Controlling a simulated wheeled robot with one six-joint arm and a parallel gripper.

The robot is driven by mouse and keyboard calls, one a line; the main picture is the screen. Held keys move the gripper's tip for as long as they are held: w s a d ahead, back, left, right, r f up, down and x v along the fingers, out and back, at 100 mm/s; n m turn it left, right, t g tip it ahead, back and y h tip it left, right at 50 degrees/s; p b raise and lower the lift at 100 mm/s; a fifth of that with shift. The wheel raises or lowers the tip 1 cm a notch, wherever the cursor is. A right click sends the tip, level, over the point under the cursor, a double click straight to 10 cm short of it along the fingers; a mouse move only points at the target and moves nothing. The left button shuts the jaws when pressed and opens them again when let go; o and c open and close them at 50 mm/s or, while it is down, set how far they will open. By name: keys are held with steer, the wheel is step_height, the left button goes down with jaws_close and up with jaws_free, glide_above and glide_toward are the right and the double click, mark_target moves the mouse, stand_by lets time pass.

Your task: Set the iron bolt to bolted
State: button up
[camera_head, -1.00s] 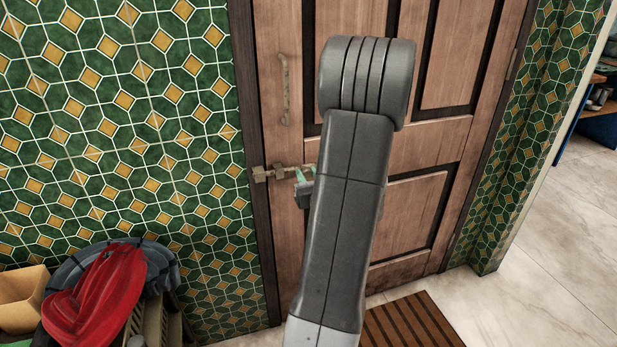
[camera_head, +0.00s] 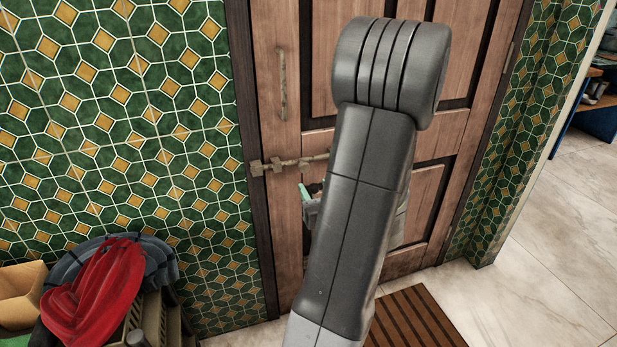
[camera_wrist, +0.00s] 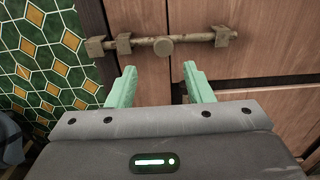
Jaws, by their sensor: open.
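In the head view my arm hides most of the gripper.
The wooden door (camera_head: 283,235) has a vertical pull handle (camera_head: 283,85) above the bolt. A green tiled wall (camera_head: 120,150) stands to the left. A slatted mat (camera_head: 415,325) is on the floor.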

mark_target(304, 168)
steer(key=v, duration=0.4)
steer(key=shift+s, duration=0.3)
steer(key=shift+w, duration=0.1)
steer(key=x, duration=1.3)
steer(key=shift+w, duration=0.35)
steer(key=shift+d, duration=0.15)
